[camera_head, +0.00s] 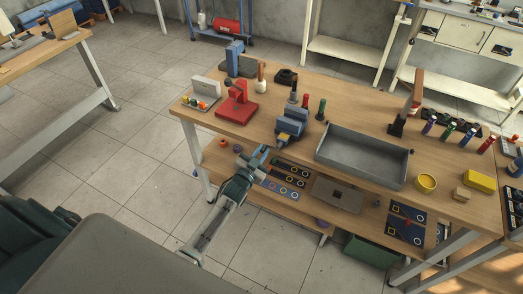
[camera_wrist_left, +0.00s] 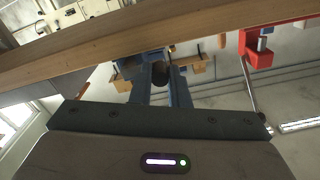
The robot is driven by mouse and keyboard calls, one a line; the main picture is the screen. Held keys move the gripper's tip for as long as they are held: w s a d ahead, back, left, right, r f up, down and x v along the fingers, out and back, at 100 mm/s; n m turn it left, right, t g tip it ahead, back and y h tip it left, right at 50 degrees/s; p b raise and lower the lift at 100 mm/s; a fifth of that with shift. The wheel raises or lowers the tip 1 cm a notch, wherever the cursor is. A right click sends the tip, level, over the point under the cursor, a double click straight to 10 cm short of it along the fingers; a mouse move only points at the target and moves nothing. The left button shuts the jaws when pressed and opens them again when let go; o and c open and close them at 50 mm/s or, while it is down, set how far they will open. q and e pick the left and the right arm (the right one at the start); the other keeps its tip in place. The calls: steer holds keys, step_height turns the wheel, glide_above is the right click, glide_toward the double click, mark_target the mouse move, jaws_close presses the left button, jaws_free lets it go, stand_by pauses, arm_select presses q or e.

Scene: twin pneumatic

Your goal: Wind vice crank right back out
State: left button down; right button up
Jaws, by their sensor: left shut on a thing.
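The blue-grey bench vice (camera_head: 292,128) is mounted at the front edge of the wooden workbench. A yellow-tan piece (camera_head: 283,137) shows at its front. My left gripper (camera_head: 263,152) is just in front of the bench edge, below and to the left of the vice. In the left wrist view its two blue fingers (camera_wrist_left: 160,88) are closed around a dark, rounded grip (camera_wrist_left: 159,73), which appears to be the crank handle. The rest of the crank is mostly hidden behind the fingers and bench edge. My right gripper is not in view.
A red press (camera_head: 237,108) stands left of the vice, and a grey tray (camera_head: 362,155) lies right of it. The bench's front edge (camera_wrist_left: 130,48) crosses close above the fingers. A lower shelf holds dark panels (camera_head: 285,178). The floor in front is clear.

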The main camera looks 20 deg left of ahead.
arm_select(q)
steer(key=shift+f+n, duration=0.2)
steer(key=shift+n, duration=0.4)
steer(key=shift+f, duration=0.1)
steer(key=c, duration=1.4)
jaws_free()
steer(key=shift+s+a+b, duration=0.15)
steer(key=shift+s+b, duration=1.3)
steer(key=shift+s, duration=3.95)
